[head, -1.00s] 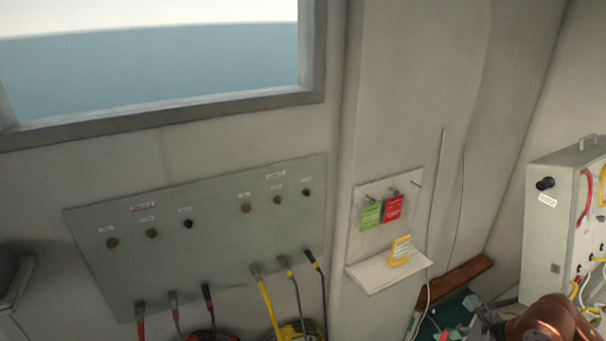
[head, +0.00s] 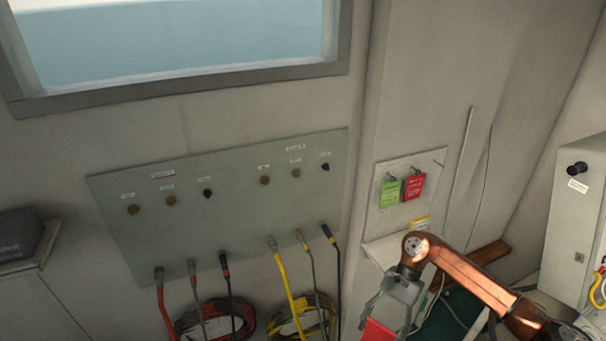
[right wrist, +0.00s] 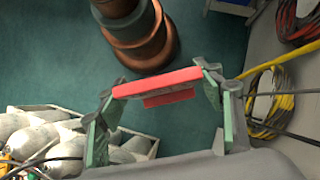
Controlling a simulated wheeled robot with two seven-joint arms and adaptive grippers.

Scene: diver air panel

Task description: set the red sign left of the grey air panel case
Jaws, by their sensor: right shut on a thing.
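The red sign (head: 378,331) is in my right gripper (head: 384,318), at the bottom edge of the head view, partly cut off. In the right wrist view the red sign (right wrist: 155,84) lies crosswise between the two green-padded fingers of the right gripper (right wrist: 160,88), which are shut on its ends. It is held in the air above the floor. The grey air panel case (head: 575,235) stands at the right edge of the head view, partly cut off. The sign is well to the left of it, apart from it. My left gripper is not in view.
A small wall board holds a green tag (head: 390,194) and a red tag (head: 413,187). A yellow sign (head: 421,223) stands on the shelf below, partly behind my arm. Red hose (head: 200,318) and yellow hose (head: 305,315) coils hang left. Grey cylinders (right wrist: 35,135) show in the wrist view.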

